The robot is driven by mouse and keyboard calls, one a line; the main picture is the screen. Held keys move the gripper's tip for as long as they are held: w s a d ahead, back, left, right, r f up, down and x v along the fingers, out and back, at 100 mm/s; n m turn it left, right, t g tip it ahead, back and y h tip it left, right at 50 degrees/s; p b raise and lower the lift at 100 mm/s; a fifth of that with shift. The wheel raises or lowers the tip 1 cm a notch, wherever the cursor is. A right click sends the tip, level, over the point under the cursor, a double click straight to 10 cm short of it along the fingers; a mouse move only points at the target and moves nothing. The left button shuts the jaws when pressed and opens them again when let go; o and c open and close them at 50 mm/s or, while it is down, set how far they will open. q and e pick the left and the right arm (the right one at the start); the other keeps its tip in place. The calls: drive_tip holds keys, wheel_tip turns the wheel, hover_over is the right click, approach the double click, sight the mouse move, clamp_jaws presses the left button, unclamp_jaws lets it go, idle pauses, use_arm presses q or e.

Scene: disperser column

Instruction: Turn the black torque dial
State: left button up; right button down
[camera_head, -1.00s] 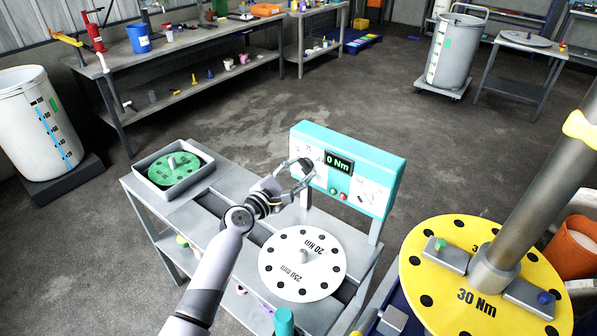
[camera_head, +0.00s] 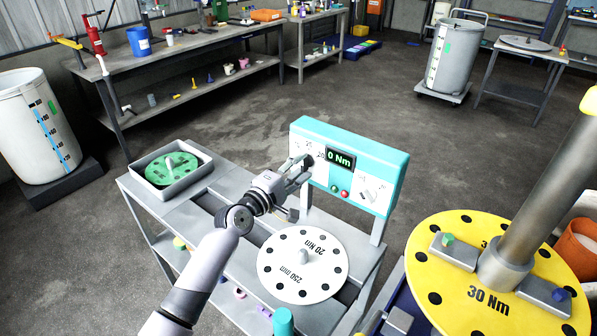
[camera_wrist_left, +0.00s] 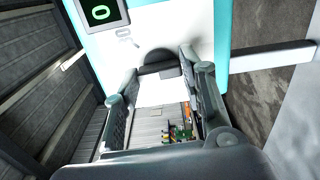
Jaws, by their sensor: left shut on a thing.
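The teal and white control panel (camera_head: 385,165) stands at the back of the grey bench. Its display (camera_head: 340,159) reads 0 Nm. The black torque dial (camera_head: 309,160) is on the panel's left part, partly hidden by my left gripper (camera_head: 303,167). In the left wrist view the dial (camera_wrist_left: 158,56) shows as a dark round shape against the white panel, between the tips of my left gripper (camera_wrist_left: 165,72). The left gripper is shut on the dial. My right gripper is not in view.
A white disc marked 20 Nm (camera_head: 275,262) lies on the bench below the gripper. A green disc (camera_head: 172,167) sits in a grey tray at the left.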

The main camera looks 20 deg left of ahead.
use_arm(q)
drive_tip(key=m+b, duration=0.1)
drive_tip(key=m, duration=0.4)
drive_tip(key=shift+f+m, duration=0.15)
drive_tip(key=shift+m, duration=0.25)
drive_tip(key=m, duration=0.4)
drive_tip(key=shift+b, duration=0.3)
drive_tip(key=shift+m, duration=0.3)
drive_tip(key=o, duration=1.2)
drive_tip(key=shift+c, duration=0.2)
drive_tip(key=shift+s, duration=0.15)
drive_tip(key=v, duration=1.1)
drive_tip(key=shift+s+a, duration=0.15)
drive_tip(key=shift+s, duration=0.25)
